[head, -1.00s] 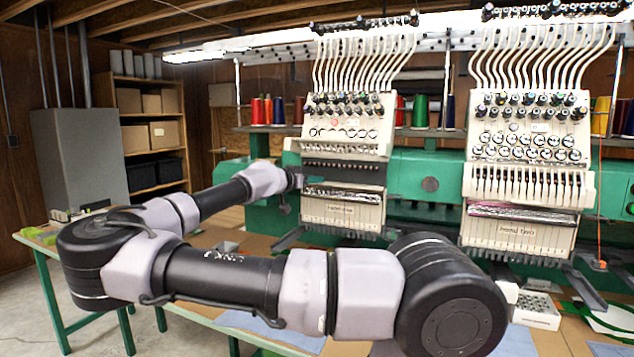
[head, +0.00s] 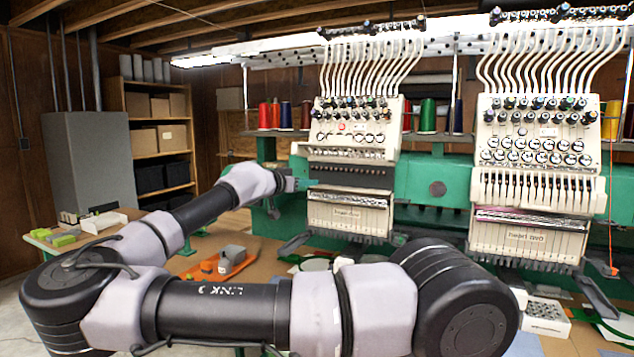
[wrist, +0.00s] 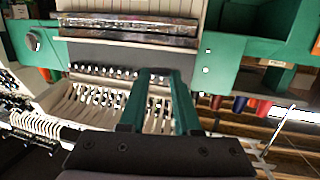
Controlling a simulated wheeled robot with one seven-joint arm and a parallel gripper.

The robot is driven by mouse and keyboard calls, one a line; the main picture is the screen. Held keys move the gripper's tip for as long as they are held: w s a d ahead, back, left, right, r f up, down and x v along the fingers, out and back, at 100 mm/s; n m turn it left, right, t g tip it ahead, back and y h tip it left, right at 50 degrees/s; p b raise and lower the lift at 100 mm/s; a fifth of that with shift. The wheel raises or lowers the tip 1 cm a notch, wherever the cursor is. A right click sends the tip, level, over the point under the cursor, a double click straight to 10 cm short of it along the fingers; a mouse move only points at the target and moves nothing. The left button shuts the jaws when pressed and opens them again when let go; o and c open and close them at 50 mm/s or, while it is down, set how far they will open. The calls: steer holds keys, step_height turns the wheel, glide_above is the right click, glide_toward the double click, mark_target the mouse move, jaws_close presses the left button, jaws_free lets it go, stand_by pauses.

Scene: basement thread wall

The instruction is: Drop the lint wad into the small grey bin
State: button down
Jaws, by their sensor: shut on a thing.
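My gripper (head: 298,184) is at the left side of the left embroidery head in the head view. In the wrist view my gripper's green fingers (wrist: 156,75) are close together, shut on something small. I take it to be the lint wad, but it cannot be made out between the fingers. A small grey bin (head: 233,254) appears on the orange tray (head: 238,271) on the table, below and left of my gripper. The bin's inside cannot be seen clearly.
The left embroidery head (head: 348,212) is close beside my gripper, with a second head (head: 525,235) to the right. A white box (head: 104,221) and green blocks (head: 66,239) lie on the table at left. A white perforated tray (head: 545,314) is at right.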

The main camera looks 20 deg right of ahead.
steer(key=f+v, duration=0.1)
steer(key=v, duration=1)
steer(key=shift+f, duration=0.4)
steer(key=shift+a, duration=0.1)
